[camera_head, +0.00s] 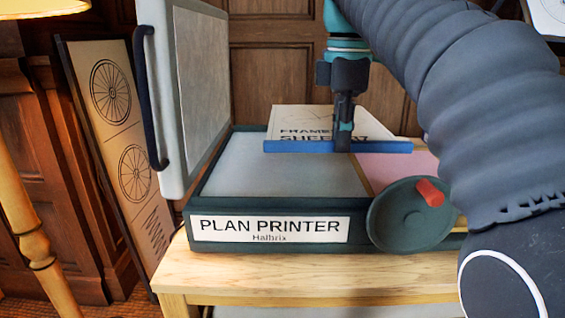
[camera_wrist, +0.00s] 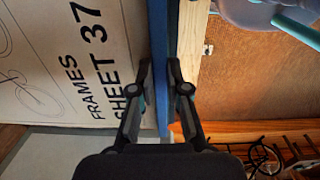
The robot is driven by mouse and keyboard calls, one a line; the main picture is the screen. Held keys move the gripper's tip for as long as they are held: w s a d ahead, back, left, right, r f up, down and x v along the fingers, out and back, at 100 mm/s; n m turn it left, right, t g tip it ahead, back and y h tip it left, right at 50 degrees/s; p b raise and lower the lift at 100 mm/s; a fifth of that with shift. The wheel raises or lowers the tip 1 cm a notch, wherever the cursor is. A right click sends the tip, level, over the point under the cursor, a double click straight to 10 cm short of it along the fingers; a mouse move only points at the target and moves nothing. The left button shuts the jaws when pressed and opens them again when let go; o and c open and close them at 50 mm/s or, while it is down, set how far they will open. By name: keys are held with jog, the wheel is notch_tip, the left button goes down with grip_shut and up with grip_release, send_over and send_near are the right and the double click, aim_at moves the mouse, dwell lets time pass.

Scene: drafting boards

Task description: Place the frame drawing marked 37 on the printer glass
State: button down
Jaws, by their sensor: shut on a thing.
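The frame drawing (camera_head: 300,117) is a pale sheet with a blue strip (camera_head: 290,147) along its near edge. In the wrist view the sheet (camera_wrist: 60,60) reads "FRAMES SHEET 37" beside part of a bicycle drawing. My gripper (camera_head: 343,142) is shut on the blue strip; its fingers (camera_wrist: 161,72) sit on either side of it. In the head view the drawing appears over the back right of the grey printer glass (camera_head: 280,172); I cannot tell its exact height. The printer's lid (camera_head: 205,85) stands open at the left. My gripper hides part of the lettering.
The plan printer (camera_head: 200,205) stands on a wooden table (camera_head: 300,275), with a crank wheel (camera_head: 405,215) and red knob at its front right. A pink surface (camera_head: 400,170) lies right of the glass. A board with wheel drawings (camera_head: 120,130) leans at left, near a lamp (camera_head: 25,215).

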send_over(283, 194)
notch_tip(283, 194, down, 6)
jog(key=shift+f, duration=0.2)
jog(key=shift+f+b, duration=0.45)
jog(key=shift+f, duration=1.6)
jog(key=c, duration=1.2)
grip_release()
jog(key=shift+o, duration=0.2)
jog(key=shift+s+r+p, duration=0.15)
jog(key=shift+r+p, duration=0.3)
jog(key=shift+r, duration=3.35)
